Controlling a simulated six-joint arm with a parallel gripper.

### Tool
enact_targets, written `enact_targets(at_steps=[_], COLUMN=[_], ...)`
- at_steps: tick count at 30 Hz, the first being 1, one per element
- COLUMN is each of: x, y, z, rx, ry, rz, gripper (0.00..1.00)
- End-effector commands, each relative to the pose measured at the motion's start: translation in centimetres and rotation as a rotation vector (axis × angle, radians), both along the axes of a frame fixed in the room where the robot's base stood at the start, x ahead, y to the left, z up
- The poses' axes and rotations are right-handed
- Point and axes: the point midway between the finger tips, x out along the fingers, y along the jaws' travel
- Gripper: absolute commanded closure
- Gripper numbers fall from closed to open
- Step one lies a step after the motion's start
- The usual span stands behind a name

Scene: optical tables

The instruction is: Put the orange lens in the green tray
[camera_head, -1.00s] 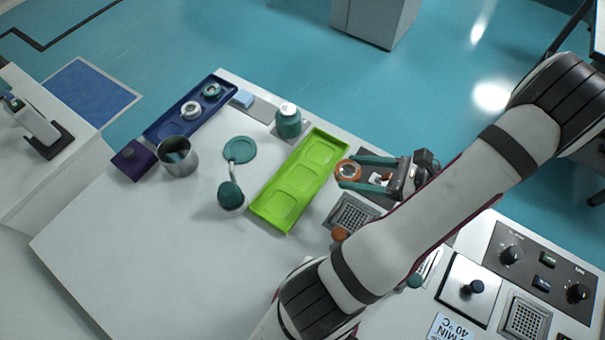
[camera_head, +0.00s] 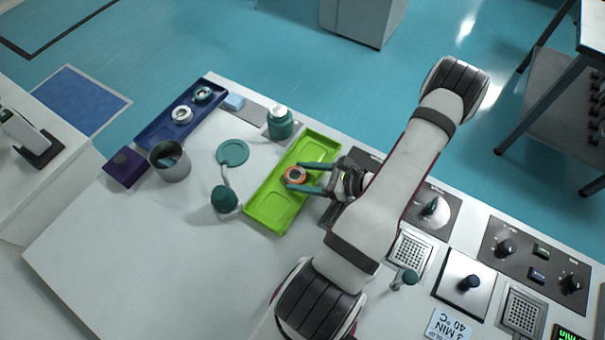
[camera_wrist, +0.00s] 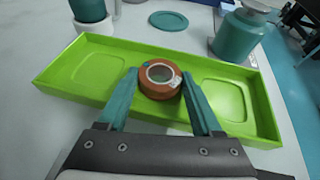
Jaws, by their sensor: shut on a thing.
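The orange lens (camera_head: 295,175) is a short ring with a clear centre. My gripper (camera_head: 304,182) is shut on it, with a teal finger on each side. In the wrist view the lens (camera_wrist: 160,80) sits between the fingertips (camera_wrist: 163,88), over the middle of the green tray. The green tray (camera_head: 268,218) is long and shallow with recessed pockets; it also shows in the wrist view (camera_wrist: 75,84). The middle pocket is mostly hidden behind the lens and fingers. The end pockets look empty. I cannot tell whether the lens touches the tray floor.
A blue tray (camera_head: 155,131) with two ring-shaped lenses lies at the far left. A metal cup (camera_head: 171,163), a teal bottle (camera_head: 280,124) and a teal lamp (camera_head: 226,198) stand near the green tray. The table front left is clear.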

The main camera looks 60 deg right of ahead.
Motion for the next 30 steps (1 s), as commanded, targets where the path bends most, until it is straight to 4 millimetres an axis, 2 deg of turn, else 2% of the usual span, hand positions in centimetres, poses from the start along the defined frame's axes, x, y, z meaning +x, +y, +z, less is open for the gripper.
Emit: enact_targets(at_steps=[1, 5, 6, 16, 20, 30], x=[0.0, 0.0, 0.0, -0.2, -2.2, -9.3], y=[0.0, 0.0, 0.0, -0.1, -0.6, -1.9], z=[-0.1, 0.0, 0.0, 0.4, 1.2, 4.1], rx=[0.0, 0.0, 0.0, -0.001, -0.003, -0.003], ry=[0.0, 0.0, 0.0, 0.0, 0.0, 0.001], rz=[0.0, 0.0, 0.0, -0.001, -0.004, -0.003], gripper=[0.3, 0.07, 0.04, 0.04, 0.04, 0.04])
